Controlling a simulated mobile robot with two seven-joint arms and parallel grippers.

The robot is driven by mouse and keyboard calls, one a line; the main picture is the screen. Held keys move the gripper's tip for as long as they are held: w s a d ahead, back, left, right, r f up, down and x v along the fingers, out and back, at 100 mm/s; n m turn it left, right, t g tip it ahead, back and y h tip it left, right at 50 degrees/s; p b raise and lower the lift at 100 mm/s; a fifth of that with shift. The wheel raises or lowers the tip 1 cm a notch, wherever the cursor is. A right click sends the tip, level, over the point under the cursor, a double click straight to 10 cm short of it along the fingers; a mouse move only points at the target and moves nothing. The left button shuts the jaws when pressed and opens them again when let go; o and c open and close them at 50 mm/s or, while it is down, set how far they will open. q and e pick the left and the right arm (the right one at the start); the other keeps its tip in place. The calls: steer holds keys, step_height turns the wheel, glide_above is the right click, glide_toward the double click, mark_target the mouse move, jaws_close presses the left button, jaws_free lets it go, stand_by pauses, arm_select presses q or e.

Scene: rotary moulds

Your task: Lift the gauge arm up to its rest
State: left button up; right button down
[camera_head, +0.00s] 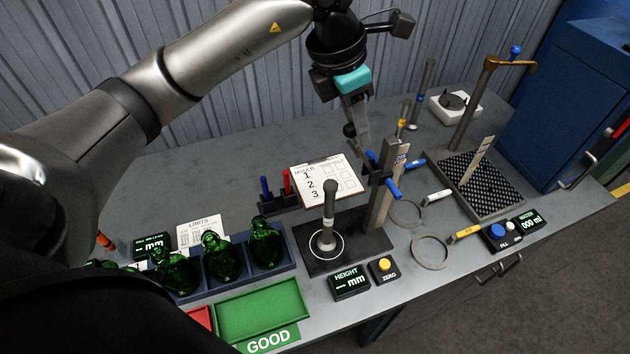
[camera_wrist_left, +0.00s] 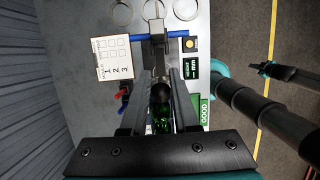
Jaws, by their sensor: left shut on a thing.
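The height gauge stands mid-bench, with a dark base (camera_head: 372,243) and a steel column (camera_head: 381,205). The gauge arm (camera_head: 371,158) comes off the column high up and has a dark round knob (camera_head: 349,130). My left gripper (camera_head: 357,132) points down and is shut on the gauge arm at this knob. In the left wrist view the knob (camera_wrist_left: 161,93) sits between the two fingers. The rest cannot be made out clearly. Part of my right arm, with a teal piece (camera_wrist_left: 218,68), shows in the left wrist view; its fingertips do not.
A grey-handled tool (camera_head: 330,205) stands upright on the gauge base inside a white ring. A clipboard (camera_head: 325,180) is behind it. Green bottles (camera_head: 222,258) in a rack and a green tray (camera_head: 262,310) lie left. Metal rings (camera_head: 430,252) and a perforated stand (camera_head: 483,185) lie right.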

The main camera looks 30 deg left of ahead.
arm_select(q)
steer(key=shift+w+d+r, duration=0.25)
steer(key=shift+w+d, duration=0.4)
steer(key=shift+w, duration=0.2)
jaws_close()
steer(key=shift+w+d, duration=1.15)
steer(key=shift+w, duration=0.15)
steer(key=shift+c, duration=0.5)
jaws_free()
steer(key=o, duration=1.6)
steer(key=shift+c, duration=0.2)
step_height(320, 180, up, 7)
steer(key=p, duration=0.4)
